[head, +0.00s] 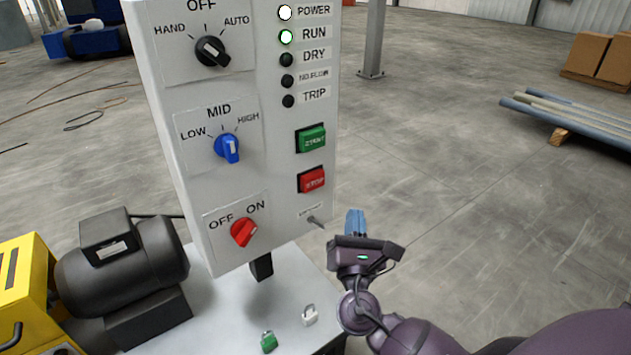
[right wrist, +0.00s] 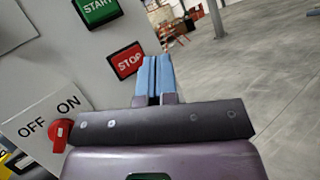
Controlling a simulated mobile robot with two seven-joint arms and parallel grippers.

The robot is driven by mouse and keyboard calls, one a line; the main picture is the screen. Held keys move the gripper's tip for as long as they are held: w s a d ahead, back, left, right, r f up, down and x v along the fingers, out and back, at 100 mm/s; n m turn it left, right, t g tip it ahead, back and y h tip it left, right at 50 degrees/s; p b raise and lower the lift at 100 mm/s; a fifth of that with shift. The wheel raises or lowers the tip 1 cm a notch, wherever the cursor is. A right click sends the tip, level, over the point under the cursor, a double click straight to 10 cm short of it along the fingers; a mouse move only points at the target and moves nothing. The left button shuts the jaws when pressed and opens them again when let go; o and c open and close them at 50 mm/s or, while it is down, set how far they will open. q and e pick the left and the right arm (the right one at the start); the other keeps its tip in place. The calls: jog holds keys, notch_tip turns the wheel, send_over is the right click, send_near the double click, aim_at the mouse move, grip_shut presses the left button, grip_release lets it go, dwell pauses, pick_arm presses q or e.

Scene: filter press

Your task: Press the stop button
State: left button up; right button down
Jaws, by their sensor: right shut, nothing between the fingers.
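The red stop button (head: 311,180) is on the right side of the grey control panel (head: 178,120), below the green start button (head: 311,138). In the right wrist view the stop button (right wrist: 127,60) shows just left of the fingertips. My right gripper (head: 355,222) is in front of the panel's lower right, below and to the right of the stop button. Its blue fingers are together with nothing between them and appear apart from the button. It also shows in the right wrist view (right wrist: 154,78). My left gripper is not in view.
A red OFF/ON knob (head: 244,232), blue LOW/MID/HIGH knob (head: 227,147) and black HAND/OFF/AUTO knob (head: 212,51) stick out of the panel. A small toggle (head: 315,222) is under the stop button. A dark motor (head: 122,262) and two padlocks are below.

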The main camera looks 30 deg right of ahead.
aim_at(313, 181)
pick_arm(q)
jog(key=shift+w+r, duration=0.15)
pick_arm(e)
jog(key=shift+a+r+n+t, duration=0.15)
jog(key=shift+r+n+t, duration=0.25)
jog(key=shift+r, duration=0.35)
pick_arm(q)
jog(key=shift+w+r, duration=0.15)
pick_arm(e)
jog(key=shift+w, duration=0.1)
pick_arm(q)
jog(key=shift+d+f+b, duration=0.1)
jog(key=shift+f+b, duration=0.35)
jog(key=shift+b, duration=0.1)
pick_arm(e)
jog(key=w, duration=0.8)
jog(key=shift+w+a, duration=0.25)
jog(key=shift+a, duration=0.1)
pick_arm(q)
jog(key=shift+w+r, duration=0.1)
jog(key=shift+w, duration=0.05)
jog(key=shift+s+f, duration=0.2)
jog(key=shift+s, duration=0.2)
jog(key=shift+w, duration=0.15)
